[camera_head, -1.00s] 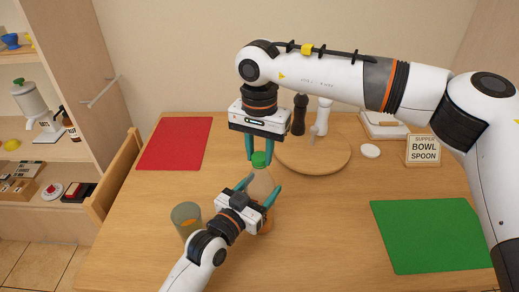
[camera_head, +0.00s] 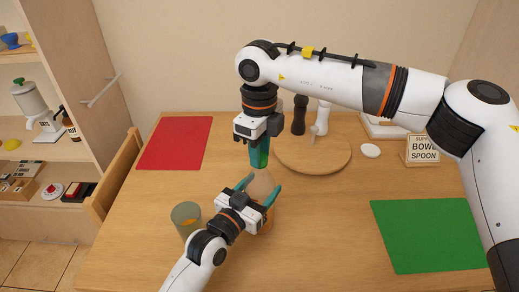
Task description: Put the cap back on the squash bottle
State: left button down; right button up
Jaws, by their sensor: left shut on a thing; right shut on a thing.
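The squash bottle (camera_head: 262,186) stands upright on the table, clear with orange liquid low in it. My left gripper (camera_head: 257,192) is shut around its body; the gripper hides much of the bottle's lower part. The green cap (camera_head: 260,159) is at the bottle's top, between the fingers of my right gripper (camera_head: 259,160), which is shut on it from above. The fingers partly hide the cap, and I cannot tell how far it sits on the neck.
A glass (camera_head: 186,219) with some orange drink stands left of the bottle. A round wooden board (camera_head: 325,158) with a dark mill (camera_head: 299,115) and a white mill (camera_head: 323,117) lies behind. A red mat (camera_head: 175,143), a green mat (camera_head: 430,235) and a sign (camera_head: 422,150) lie farther out.

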jog(key=m, duration=1.1)
jog(key=o, duration=1.1)
jog(key=shift+r, duration=2.25)
jog(key=shift+c, duration=0.3)
